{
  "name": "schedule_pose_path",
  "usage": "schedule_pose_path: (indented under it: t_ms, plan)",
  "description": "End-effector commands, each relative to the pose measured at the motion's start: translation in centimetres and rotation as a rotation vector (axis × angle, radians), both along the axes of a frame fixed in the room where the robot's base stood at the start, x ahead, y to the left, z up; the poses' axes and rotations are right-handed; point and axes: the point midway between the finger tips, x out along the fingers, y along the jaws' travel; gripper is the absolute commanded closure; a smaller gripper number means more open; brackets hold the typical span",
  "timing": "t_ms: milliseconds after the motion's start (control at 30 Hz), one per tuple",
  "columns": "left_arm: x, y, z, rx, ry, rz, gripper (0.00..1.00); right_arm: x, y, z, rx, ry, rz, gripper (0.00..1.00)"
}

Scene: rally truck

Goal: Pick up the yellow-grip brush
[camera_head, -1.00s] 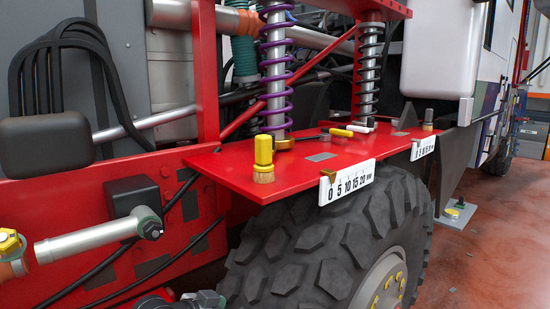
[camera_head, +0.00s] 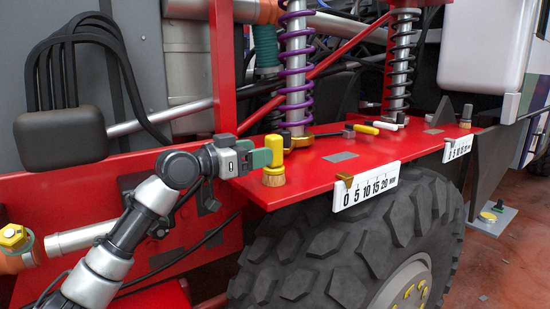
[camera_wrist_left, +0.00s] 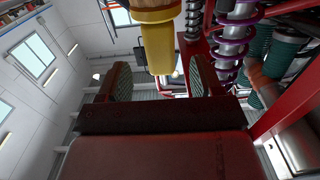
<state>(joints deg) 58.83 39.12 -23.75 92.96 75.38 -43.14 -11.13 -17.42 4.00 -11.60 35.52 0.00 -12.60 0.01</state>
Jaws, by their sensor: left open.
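The yellow-grip brush (camera_head: 274,172) stands upright, bristles down, near the left end of the red shelf (camera_head: 330,172). My left gripper (camera_head: 264,156) has reached it from the left at the height of its yellow grip. Its jaws are open. In the left wrist view, which appears upside down, the brush (camera_wrist_left: 158,42) shows in line with the gap between the two spread fingers (camera_wrist_left: 158,80). I cannot tell whether a finger touches it. My right gripper is not in view.
A purple coil spring (camera_head: 297,70) rises behind the brush. A tool with a yellow end (camera_head: 366,129) lies farther right on the shelf. A white scale plate (camera_head: 366,186) hangs on the shelf's front edge, above the big tyre (camera_head: 340,240).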

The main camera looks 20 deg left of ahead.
Motion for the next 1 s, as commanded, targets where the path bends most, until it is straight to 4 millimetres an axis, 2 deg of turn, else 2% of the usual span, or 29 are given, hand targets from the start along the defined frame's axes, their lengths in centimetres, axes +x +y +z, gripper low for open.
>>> schedule_pose_path:
  t_ms: [300,467,700,767,1000]
  plan:
    - [2.9,-2.3,0.5,-0.002,0.003,-0.001,0.34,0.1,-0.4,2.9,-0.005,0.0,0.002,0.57]
    - [4.2,-3.2,0.2,0.0,0.001,0.0,0.34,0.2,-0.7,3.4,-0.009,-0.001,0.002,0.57]
    - [4.3,-3.3,-0.1,0.001,0.0,0.001,0.34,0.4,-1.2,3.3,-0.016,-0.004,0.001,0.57]
    - [4.3,-3.3,-0.1,0.001,0.0,0.001,0.4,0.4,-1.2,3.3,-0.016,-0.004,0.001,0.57]
    - [4.3,-3.3,-0.1,0.001,0.001,0.001,0.77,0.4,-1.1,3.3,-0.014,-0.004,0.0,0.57]
